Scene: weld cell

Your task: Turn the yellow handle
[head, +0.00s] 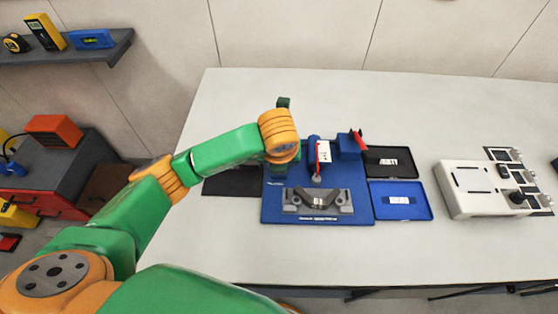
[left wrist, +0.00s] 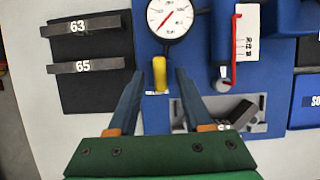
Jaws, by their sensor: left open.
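In the left wrist view a short yellow handle (left wrist: 160,74) points down from below a round white dial gauge (left wrist: 171,16). The gauge has a red needle and stands on the blue fixture base (left wrist: 200,62). My left gripper (left wrist: 158,75) is open. Its two dark fingers are on either side of the yellow handle with gaps on both sides, and I cannot tell their height relative to it. In the head view my left arm (head: 280,137) reaches over the fixture's left side and hides the gauge, the handle and the fingers. My right gripper is not in view.
A grey V-shaped block (head: 317,201) sits on the base. A red lever (left wrist: 234,62) stands beside a white label. A black mat (left wrist: 92,74) holds bars marked 63 and 65. A black tray (head: 390,174), a blue tray (head: 428,208) and a white machine (head: 484,190) lie right.

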